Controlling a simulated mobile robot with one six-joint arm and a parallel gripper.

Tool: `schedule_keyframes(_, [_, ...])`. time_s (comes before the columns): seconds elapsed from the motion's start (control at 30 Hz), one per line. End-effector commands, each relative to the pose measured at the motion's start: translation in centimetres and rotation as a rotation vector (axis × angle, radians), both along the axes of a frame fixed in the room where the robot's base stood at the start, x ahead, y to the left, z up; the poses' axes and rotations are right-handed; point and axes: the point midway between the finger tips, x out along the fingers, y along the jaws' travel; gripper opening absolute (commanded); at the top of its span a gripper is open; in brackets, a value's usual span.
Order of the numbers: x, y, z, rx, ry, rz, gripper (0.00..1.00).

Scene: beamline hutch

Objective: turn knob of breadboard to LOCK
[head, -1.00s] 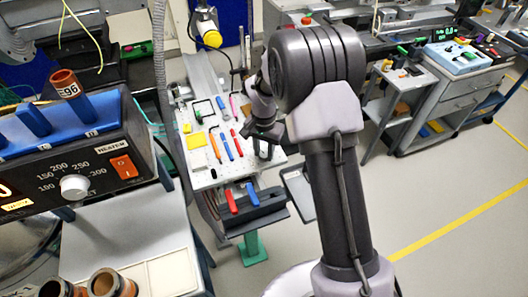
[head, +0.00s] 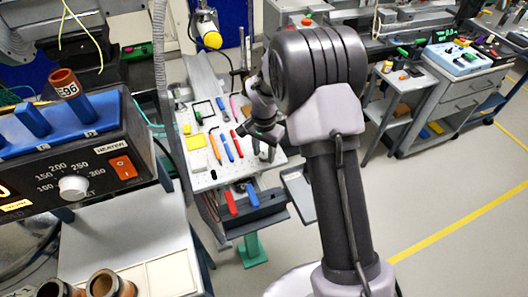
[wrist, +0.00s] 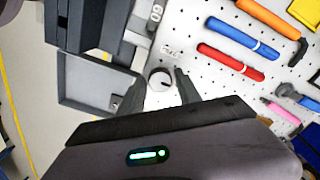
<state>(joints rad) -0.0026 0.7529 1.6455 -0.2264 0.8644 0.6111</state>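The breadboard (head: 205,180) is a white perforated plate with tools on it. It also fills the right of the wrist view (wrist: 225,80). Its knob (wrist: 160,78) is a small pale round knob with a dark mark on its face, near the board's edge. A small printed label (wrist: 168,49) sits just beyond it, too small to read. My gripper (wrist: 160,76) is open, with one fingertip on each side of the knob and the knob showing between them. I cannot tell whether the fingers touch it. In the head view my gripper (head: 262,132) hangs over the board's right side.
Red (wrist: 230,61) and orange (wrist: 268,18) screwdrivers lie on the board, right of my gripper in the wrist view. A grey tray (wrist: 92,84) lies left of the knob. A heater box (head: 90,155) stands at the head view's left.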

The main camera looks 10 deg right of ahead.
Motion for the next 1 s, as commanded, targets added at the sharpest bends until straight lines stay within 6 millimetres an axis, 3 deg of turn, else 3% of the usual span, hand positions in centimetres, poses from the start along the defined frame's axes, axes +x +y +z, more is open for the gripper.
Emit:
schedule_keyframes(0.4, [0.0,0.0,0.8,0.0,-0.001,0.001,0.53])
schedule_keyframes(0.47, [0.1,0.0,2.1,0.001,-0.002,0.0,0.53])
schedule_keyframes(0.8, [0.1,0.0,13.3,0.0,-0.003,0.0,0.53])
schedule_keyframes(1.0, [0.0,0.0,16.9,0.0,-0.001,0.001,0.53])
